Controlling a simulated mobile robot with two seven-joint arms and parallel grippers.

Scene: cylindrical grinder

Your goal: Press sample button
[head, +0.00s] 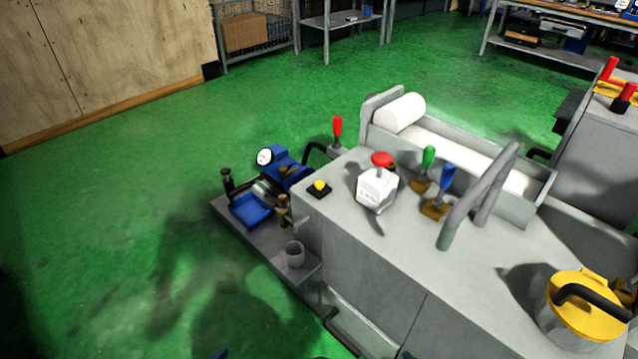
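A grey grinder (350,250) fills the middle and right of the head view. Near its left end, a small yellow button (319,186) sits on a black base on the top surface. To its right stands a white box (377,190) with small unreadable print and a red mushroom-shaped knob (382,159) on top. I cannot read any label that says which one is the sample button. Nothing touches either one. Neither of my grippers can be made out; only tiny dark bits show at the bottom edge.
Green-handled (428,157) and blue-handled (447,177) levers and a grey curved bar (480,197) rise right of the box. A red-handled lever (337,127) stands behind the yellow button. A yellow-lidded pot (585,305) is at lower right. Green floor (110,220) is open at left.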

